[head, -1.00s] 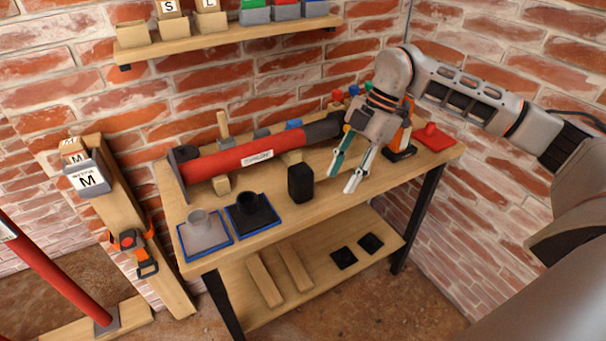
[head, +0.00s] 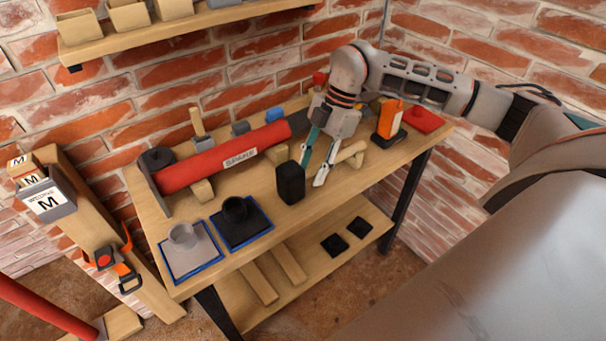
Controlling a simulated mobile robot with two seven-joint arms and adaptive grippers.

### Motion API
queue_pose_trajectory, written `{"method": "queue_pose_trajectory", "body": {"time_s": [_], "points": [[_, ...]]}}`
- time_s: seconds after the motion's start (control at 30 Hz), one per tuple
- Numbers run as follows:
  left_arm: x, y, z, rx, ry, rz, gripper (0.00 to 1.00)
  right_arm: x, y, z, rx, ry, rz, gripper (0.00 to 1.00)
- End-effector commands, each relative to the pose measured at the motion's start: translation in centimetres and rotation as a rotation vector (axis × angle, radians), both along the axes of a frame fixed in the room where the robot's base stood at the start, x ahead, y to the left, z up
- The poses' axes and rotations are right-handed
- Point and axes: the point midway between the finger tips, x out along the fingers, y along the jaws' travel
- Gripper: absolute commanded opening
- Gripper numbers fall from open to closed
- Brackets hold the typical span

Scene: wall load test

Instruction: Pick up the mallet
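A pale wooden piece (head: 352,153) lies on the workbench in the head view; its shape looks like a mallet, but part of it is hidden behind my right gripper. My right gripper (head: 312,173) points down over the bench with its two fingers apart. Nothing shows held between them. One finger is in front of or beside the wooden piece's left end; I cannot tell whether they touch. My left gripper is not in view.
A black block (head: 290,183) stands just left of the fingers. A long red cylinder (head: 225,157) lies behind it. An orange tool (head: 389,121) and a red box (head: 426,120) are to the right. Two blue-edged pads (head: 207,262) (head: 262,230) lie front left.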

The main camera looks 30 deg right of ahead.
Motion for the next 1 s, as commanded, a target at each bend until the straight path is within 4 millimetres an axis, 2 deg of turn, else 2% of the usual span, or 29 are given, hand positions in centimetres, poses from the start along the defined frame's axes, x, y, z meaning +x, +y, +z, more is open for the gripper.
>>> {"method": "queue_pose_trajectory", "body": {"time_s": [0.13, 0.4, 0.53, 0.57, 1.0], "points": [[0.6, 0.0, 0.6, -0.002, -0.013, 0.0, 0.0, 0.0, 0.6, -1.3, 0.0, -0.002, 0.001, 0.36], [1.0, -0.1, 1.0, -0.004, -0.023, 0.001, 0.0, 0.0, 0.7, -1.6, 0.0, -0.002, 0.0, 0.36], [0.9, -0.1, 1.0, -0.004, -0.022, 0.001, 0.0, 0.0, 0.7, -1.6, 0.0, -0.002, 0.0, 0.02], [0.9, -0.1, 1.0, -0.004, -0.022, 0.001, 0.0, 0.0, 0.7, -1.6, 0.0, -0.002, 0.0, 0.0], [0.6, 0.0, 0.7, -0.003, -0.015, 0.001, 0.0, 0.1, 0.7, -1.0, 0.001, -0.004, 0.0, 0.0]]}}
